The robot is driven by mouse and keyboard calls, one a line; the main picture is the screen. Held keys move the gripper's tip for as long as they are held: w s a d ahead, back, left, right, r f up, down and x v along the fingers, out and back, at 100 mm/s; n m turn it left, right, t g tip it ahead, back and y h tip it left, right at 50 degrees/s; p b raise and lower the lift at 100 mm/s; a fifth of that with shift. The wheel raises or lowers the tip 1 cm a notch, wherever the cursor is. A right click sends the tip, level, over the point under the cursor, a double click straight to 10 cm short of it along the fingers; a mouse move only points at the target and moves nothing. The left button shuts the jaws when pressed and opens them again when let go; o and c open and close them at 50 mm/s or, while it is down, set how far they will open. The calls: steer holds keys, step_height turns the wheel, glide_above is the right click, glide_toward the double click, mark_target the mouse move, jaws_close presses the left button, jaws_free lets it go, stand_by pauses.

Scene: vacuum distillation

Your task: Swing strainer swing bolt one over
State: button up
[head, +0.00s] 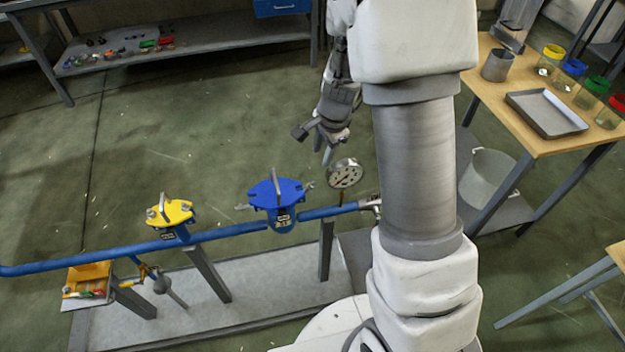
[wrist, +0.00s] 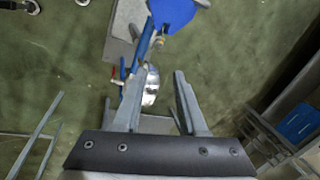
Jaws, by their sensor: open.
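A blue-lidded vessel (head: 277,193) stands in the blue pipe line, with an upright bar handle on its lid. Small grey swing bolts stick out at its left (head: 241,207) and right (head: 309,186) edges. A yellow-lidded vessel (head: 170,213) with grey bolts stands further left. I cannot tell which is the strainer or which bolt is number one. My gripper (head: 314,146) is open and empty, above and to the right of the blue lid, apart from it. In the wrist view, the blue lid (wrist: 174,12) is at the top, beyond the open fingers (wrist: 158,82).
A round pressure gauge (head: 345,174) stands just right of the blue lid, below my gripper. The blue pipe (head: 85,260) runs left on grey posts. A wooden table (head: 545,140) with a tray and jars is at right. Open floor lies behind the pipe.

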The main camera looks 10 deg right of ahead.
mark_target(314, 182)
steer(key=b+x, duration=0.3)
steer(key=x, duration=1.3)
steer(key=shift+w+f, duration=0.1)
steer(key=shift+f, duration=0.2)
jaws_close()
